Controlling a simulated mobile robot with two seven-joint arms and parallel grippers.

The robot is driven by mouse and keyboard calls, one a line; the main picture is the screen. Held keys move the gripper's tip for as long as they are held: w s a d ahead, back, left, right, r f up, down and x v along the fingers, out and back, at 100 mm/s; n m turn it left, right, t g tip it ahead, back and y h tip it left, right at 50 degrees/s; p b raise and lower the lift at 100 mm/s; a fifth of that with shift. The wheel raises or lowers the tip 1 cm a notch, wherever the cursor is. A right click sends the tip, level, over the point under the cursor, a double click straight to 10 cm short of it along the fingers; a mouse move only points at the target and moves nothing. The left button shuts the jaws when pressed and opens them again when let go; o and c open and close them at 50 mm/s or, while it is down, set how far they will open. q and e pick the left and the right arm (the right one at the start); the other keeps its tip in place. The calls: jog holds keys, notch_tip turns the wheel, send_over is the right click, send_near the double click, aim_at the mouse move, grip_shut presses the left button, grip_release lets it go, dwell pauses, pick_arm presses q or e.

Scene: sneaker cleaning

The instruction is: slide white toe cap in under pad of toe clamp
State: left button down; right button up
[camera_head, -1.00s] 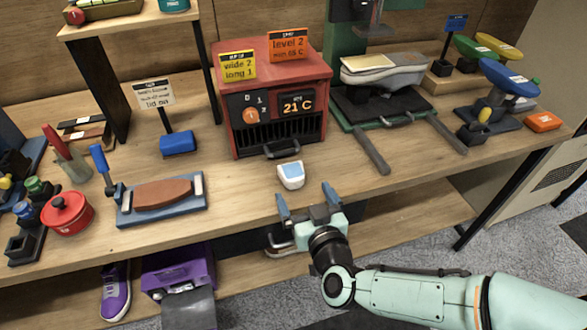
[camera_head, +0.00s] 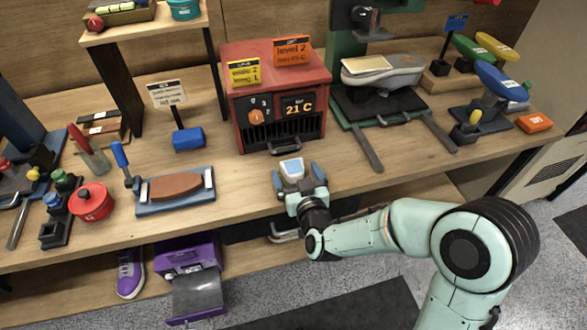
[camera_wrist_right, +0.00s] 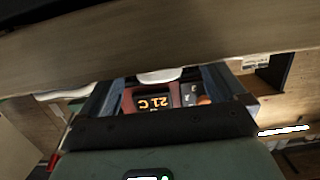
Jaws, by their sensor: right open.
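The white toe cap (camera_head: 291,168), with a blue-grey patch on top, lies on the bench near its front edge, before the red heater box. My right gripper (camera_head: 298,180) is open, with its blue-grey fingers on either side of the toe cap's near part; I cannot tell if they touch it. In the right wrist view, a white edge of the cap (camera_wrist_right: 158,77) shows between the fingers (camera_wrist_right: 165,90). I cannot tell for sure which fixture is the toe clamp. A green press (camera_head: 345,50) stands at the back right. My left gripper is not in view.
The red heater box (camera_head: 278,100), reading 21 C, stands behind the cap. A grey shoe form (camera_head: 385,74) lies on a dark plate at the press. A blue-based fixture (camera_head: 176,203) with a brown piece is to the left. Bare bench lies right of the cap.

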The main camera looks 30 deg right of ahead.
aim_at(295, 169)
jog(key=shift+r+x, duration=0.2)
jog(key=shift+x, duration=2.1)
